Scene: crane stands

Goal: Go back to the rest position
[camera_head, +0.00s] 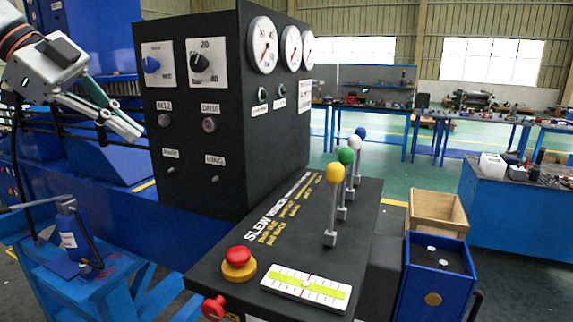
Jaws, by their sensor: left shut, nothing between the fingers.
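My left gripper (128,122) is at the upper left, with its arm coming in from the left edge. Its fingers are together and empty, pointing down and to the right. It is left of the black control panel (190,125) and looks apart from it, though the depth gap is hard to judge. My right gripper is not in view.
The console has levers with yellow (335,173), green, white and blue knobs, a red button (238,257) and a level gauge (306,287). A blue box (437,285) and a wooden crate (437,212) stand right. Blue workbenches (520,215) stand beyond open green floor.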

